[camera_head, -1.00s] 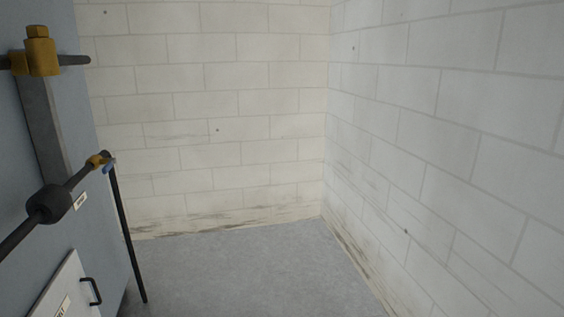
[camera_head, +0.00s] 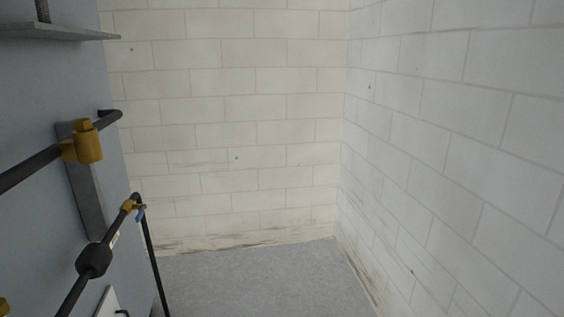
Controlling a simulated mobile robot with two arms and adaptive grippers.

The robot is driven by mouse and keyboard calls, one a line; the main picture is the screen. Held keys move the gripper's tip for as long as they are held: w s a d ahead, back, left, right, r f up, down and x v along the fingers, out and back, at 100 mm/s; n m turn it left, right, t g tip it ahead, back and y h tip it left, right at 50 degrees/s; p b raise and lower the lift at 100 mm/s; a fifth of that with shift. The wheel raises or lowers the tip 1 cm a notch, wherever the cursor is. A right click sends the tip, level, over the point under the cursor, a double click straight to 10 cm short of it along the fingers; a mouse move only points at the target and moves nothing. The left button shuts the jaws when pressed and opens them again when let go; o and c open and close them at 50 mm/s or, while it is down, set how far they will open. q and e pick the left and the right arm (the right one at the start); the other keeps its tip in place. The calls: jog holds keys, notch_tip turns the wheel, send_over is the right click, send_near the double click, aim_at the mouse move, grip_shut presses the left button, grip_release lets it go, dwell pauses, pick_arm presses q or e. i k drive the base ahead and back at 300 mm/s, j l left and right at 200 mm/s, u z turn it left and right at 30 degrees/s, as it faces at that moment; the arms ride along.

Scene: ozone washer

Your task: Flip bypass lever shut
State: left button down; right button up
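A small blue lever (camera_head: 141,212) sits on a brass valve (camera_head: 128,206) near the far end of the lower dark pipe, at the left of the head view. It is small, and I cannot tell whether it is open or shut. A larger brass fitting (camera_head: 88,146) sits on the upper dark pipe (camera_head: 30,167) and shows no lever that I can make out. No label marks either one as the bypass in this view. Neither of my grippers is in view.
A blue-grey cabinet side (camera_head: 40,95) with a metal shelf (camera_head: 60,32) fills the left. A black bulb-shaped part (camera_head: 94,260) sits on the lower pipe. A vertical black pipe (camera_head: 155,265) drops to the grey floor (camera_head: 255,285). Block walls (camera_head: 225,110) close the back and right; the floor is clear.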

aim_at(143, 207)
jog(key=i+j+u, duration=0.1)
jog(key=i+u, duration=0.2)
jog(key=i, duration=0.7)
jog(key=i+l+u, duration=0.1)
jog(key=i+u, duration=0.2)
jog(key=i, duration=0.75)
